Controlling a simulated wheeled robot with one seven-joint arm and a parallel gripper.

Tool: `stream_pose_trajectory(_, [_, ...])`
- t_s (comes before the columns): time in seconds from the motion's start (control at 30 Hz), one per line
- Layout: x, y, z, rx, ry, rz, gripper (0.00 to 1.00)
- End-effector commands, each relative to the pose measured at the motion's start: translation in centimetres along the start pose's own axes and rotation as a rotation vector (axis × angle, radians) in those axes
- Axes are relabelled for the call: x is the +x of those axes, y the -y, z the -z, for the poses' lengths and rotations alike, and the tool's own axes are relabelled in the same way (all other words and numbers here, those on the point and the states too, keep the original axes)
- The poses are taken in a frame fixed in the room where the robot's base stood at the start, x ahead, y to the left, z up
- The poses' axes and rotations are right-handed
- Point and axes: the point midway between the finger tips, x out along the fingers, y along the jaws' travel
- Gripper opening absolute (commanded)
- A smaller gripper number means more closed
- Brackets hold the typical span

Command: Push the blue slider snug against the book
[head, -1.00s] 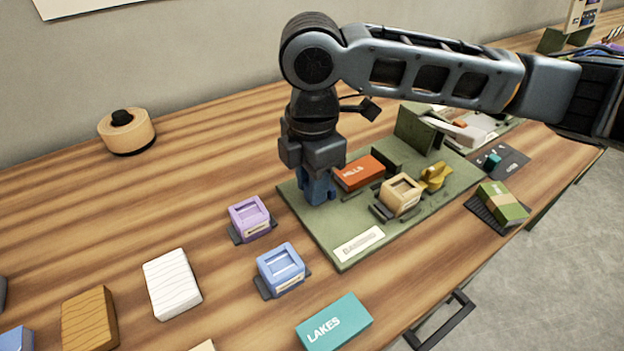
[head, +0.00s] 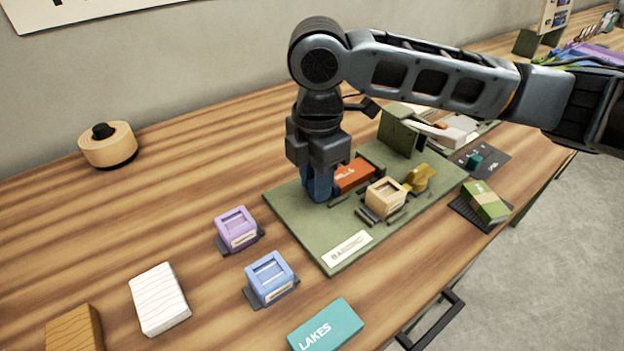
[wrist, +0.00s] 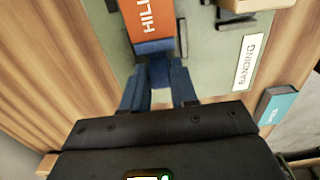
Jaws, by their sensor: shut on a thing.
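The orange book (head: 353,175), lettered "HILLS" in the wrist view (wrist: 149,18), lies on the green board (head: 300,228). The blue slider (wrist: 155,47) shows in the wrist view at the near end of the book, between my dark blue fingers. It appears to meet the book's end, though I cannot tell if a thin gap remains. My gripper (head: 319,188) is down at the board, beside the book's left end, and shut on the slider. In the head view the fingers and the slider are hard to tell apart.
A tan box (head: 386,198) and a yellow piece (head: 420,179) sit right of the book. A green upright block (head: 400,132) stands behind. A purple box (head: 237,229), a blue box (head: 270,277) and a teal "LAKES" book (head: 326,327) lie off the board.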

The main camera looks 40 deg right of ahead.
Motion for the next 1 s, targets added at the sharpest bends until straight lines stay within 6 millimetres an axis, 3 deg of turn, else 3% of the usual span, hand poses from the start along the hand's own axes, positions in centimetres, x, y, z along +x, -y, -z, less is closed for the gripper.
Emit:
stream_pose_trajectory(0.23, [0.0,0.0,-0.4,0.007,0.008,0.001,0.49])
stream_pose_trajectory(0.53, [-0.4,-0.1,-0.3,0.005,0.006,0.001,0.49])
stream_pose_trajectory(1.0, [-6.9,-0.1,-0.3,0.006,0.007,0.002,0.49])
